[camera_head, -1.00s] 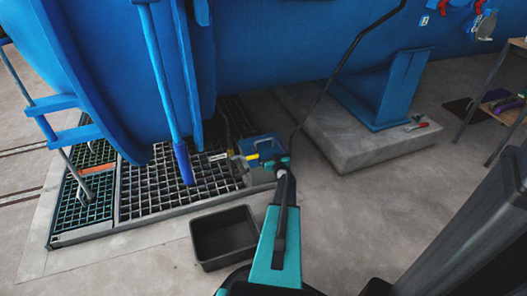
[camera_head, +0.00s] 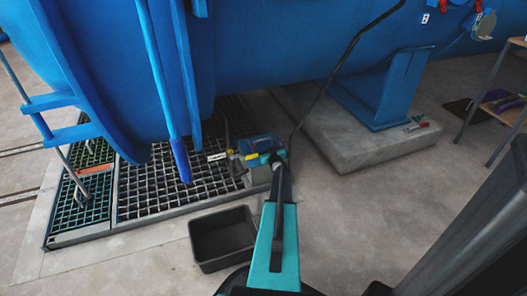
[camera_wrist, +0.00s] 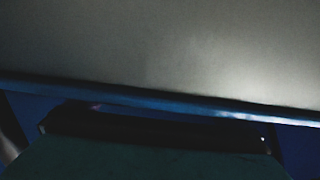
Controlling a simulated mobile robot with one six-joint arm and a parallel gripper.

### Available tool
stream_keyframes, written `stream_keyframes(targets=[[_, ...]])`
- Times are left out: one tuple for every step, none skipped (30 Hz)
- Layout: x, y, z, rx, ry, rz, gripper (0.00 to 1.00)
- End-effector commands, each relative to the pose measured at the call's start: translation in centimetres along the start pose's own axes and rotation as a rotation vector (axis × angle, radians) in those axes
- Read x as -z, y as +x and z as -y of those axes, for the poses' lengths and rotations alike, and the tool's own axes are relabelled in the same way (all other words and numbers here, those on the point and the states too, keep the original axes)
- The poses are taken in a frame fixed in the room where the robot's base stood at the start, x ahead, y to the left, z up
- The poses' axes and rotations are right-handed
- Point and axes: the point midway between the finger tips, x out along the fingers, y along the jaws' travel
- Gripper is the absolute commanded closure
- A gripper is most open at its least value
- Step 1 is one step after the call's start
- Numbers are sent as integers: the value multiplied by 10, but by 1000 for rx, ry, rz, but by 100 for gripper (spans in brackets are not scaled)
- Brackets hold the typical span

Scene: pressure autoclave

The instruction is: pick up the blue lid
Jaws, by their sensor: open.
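The blue lid (camera_head: 257,143) is a small blue piece on top of a grey box at the right end of the floor grating, below the large blue vessel. My gripper (camera_head: 264,158) is open and right at the lid's near side, overlapping it in the head view. I cannot tell whether they touch. In the dark wrist view, a pale grey surface (camera_wrist: 150,50) fills the top, with a thin blue edge (camera_wrist: 190,103) across the middle. Dark parts below that edge are hard to make out.
A black open bin (camera_head: 223,238) stands on the floor left of my arm. A concrete plinth (camera_head: 350,135) with a blue support is to the right. The vessel (camera_head: 260,55) overhangs the grating.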

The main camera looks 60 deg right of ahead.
Motion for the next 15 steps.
stream_keyframes(targets=[[-3, 6, 0, 1, 0, -1, 0], [-2, 9, 0, 1, 0, -1, 0], [-2, 13, 0, 1, 0, -1, 0], [-2, 17, 0, 1, 0, 0, 0], [-2, 21, 0, 1, -1, 0, 0], [-2, 25, 0, 1, -1, -1, 0], [-1, 28, 1, 1, -1, -1, 0], [-1, 30, 1, 1, -1, -1, 0], [0, 32, 1, 2, -1, -1, 0], [0, 33, 1, 2, 0, -1, 0], [0, 34, 1, 1, 0, 0, 0], [1, 35, 2, 1, 0, 0, 0], [1, 35, 2, 1, 0, 0, 0], [1, 35, 2, 1, 0, 0, 0], [1, 34, 2, 1, 0, 0, 0]])
